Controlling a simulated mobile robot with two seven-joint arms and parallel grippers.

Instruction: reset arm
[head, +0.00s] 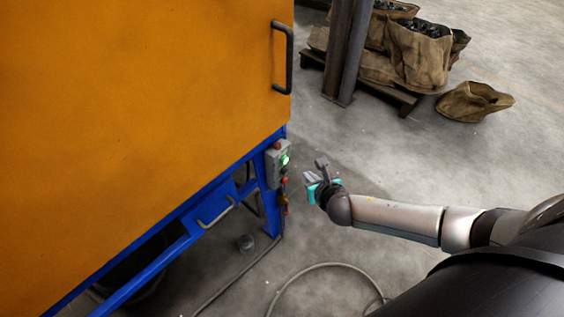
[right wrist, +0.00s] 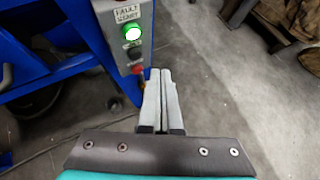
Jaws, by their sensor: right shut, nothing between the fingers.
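My right arm reaches in from the right of the head view. My right gripper (head: 311,178) is just right of the grey control box (head: 278,163) on the blue frame of the drum blaster. In the right wrist view the two fingers (right wrist: 161,92) are shut together with nothing between them. The control box (right wrist: 125,42) there carries a lit green button (right wrist: 131,33), a dark switch and a red button (right wrist: 137,69) below it. The fingertips show close to the red button; I cannot tell whether they touch it. My left gripper is not in view.
The orange door (head: 140,100) with a dark handle (head: 283,58) fills the left. A steel post (head: 349,50) and a pallet with sacks (head: 418,52) stand at the back. A loose sack (head: 474,101) and a hose (head: 325,265) lie on the otherwise open floor.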

